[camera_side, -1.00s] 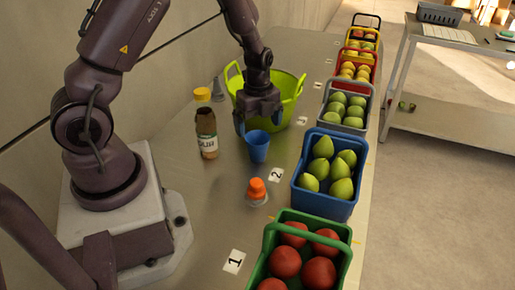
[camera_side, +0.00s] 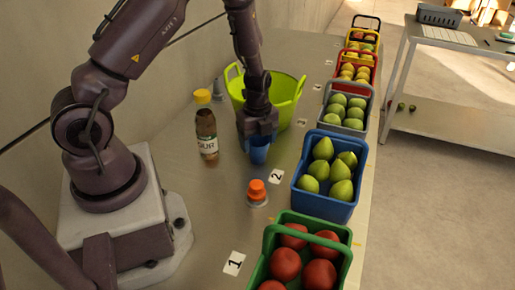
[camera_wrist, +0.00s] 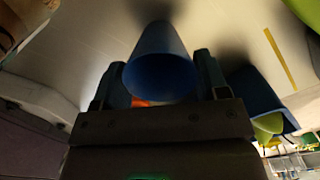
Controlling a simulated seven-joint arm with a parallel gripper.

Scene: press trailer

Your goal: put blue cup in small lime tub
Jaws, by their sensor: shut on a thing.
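The blue cup (camera_side: 258,154) is between the fingers of my gripper (camera_side: 258,143) in the side view, and the gripper body hides its upper part. In the wrist view the cup (camera_wrist: 160,68) lies between the two fingers of my gripper (camera_wrist: 160,80), with its open mouth facing the camera. My gripper is shut on the cup. The side view does not clearly show whether the cup's base touches the table. The lime tub (camera_side: 290,102) with two handles stands just behind my gripper, partly hidden by my arm.
A bottle with a yellow cap (camera_side: 206,135) stands left of the cup. An orange-topped object (camera_side: 257,192) stands in front. A blue crate of green fruit (camera_side: 325,205) is at the right, with a green crate of red fruit (camera_side: 345,247) nearer. Other fruit crates line the right edge.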

